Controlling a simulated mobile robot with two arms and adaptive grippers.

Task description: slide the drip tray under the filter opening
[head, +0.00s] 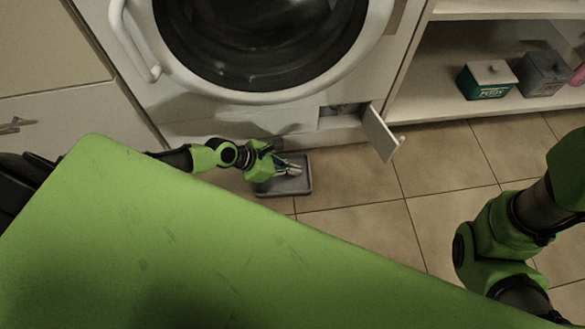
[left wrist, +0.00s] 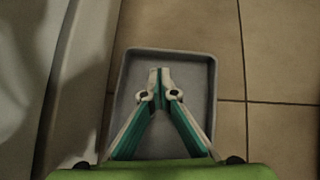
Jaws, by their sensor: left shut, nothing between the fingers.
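The grey drip tray (head: 306,183) lies on the floor tiles in front of the washing machine, a little left of the filter opening (head: 338,110). My left gripper (head: 296,172) is shut and empty, with its fingertips over the tray. In the left wrist view the shut fingertips (left wrist: 159,71) point at the inside of the tray (left wrist: 209,75); I cannot tell whether they touch it. The small filter door (head: 380,133) hangs open to the right of the opening. My right arm shows at the right edge, but its gripper is out of view.
The washing machine (head: 285,111) stands behind the tray. A white shelf (head: 440,100) on the right holds a green box (head: 488,83) and a grey box (head: 545,74). The open door juts out over the floor. The tiles (head: 360,215) right of the tray are clear.

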